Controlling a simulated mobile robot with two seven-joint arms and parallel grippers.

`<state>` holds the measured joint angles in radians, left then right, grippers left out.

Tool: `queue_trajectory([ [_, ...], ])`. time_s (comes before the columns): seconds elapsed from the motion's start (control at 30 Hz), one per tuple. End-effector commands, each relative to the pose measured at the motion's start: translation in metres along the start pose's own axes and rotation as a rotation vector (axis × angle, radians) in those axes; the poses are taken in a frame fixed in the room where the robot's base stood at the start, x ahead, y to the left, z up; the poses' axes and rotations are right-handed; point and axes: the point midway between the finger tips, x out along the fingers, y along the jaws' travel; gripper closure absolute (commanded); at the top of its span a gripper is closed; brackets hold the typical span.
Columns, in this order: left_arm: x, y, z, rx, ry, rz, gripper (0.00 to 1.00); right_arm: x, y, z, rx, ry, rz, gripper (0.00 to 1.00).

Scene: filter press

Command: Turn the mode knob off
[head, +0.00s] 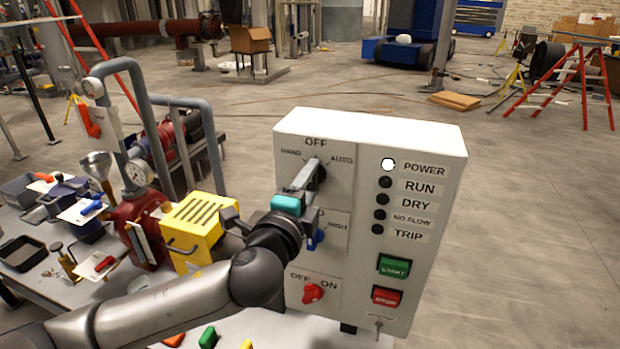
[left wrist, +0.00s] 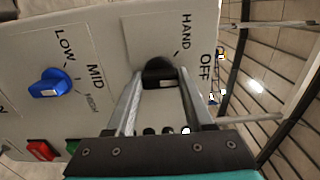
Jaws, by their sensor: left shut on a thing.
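The mode knob (head: 321,172) is a black knob at the top left of a white control panel (head: 368,130). The labels HAND, OFF and AUTO stand around it. My left gripper (head: 308,176) is shut on this knob, its two fingers reaching in from the lower left. In the left wrist view the black knob (left wrist: 160,72) sits between the fingertips (left wrist: 161,92), near the HAND and OFF labels. The fingers cover part of the knob, and I cannot tell where it points. My right gripper is not in view.
Below the mode knob are a blue knob (left wrist: 50,84) marked LOW and MID and a red OFF/ON knob (head: 313,292). A green START button (head: 394,266) and a red STOP button (head: 386,297) are at right. A yellow box (head: 192,230) stands left of my arm.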

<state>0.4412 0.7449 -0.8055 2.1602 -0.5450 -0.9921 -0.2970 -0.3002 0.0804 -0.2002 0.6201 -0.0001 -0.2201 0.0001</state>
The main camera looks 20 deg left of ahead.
Motion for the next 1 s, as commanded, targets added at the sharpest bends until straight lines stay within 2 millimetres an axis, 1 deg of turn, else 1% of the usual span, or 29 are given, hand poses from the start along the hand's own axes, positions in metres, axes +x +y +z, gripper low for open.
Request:
queue_trajectory([
  [0.37,-0.0001,0.0005,-0.0005,0.004,0.002,0.0,1.0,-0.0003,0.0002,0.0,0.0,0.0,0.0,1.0],
  [0.4,-0.0001,0.0005,-0.0005,0.004,0.002,0.0,0.45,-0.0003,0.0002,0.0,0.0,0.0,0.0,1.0],
  [0.6,-0.0001,0.0003,-0.0003,0.004,0.001,0.0,0.23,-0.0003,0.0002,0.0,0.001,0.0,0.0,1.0],
  [0.67,-0.0001,0.0003,-0.0003,0.004,0.001,0.0,0.18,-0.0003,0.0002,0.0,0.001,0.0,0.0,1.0],
  [0.9,-0.0005,0.0002,-0.0001,0.004,0.001,0.0,0.18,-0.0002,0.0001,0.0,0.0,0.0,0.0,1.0],
  [1.0,-0.0043,0.0011,0.0,0.004,0.0,0.001,0.18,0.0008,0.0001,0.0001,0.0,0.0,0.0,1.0],
])
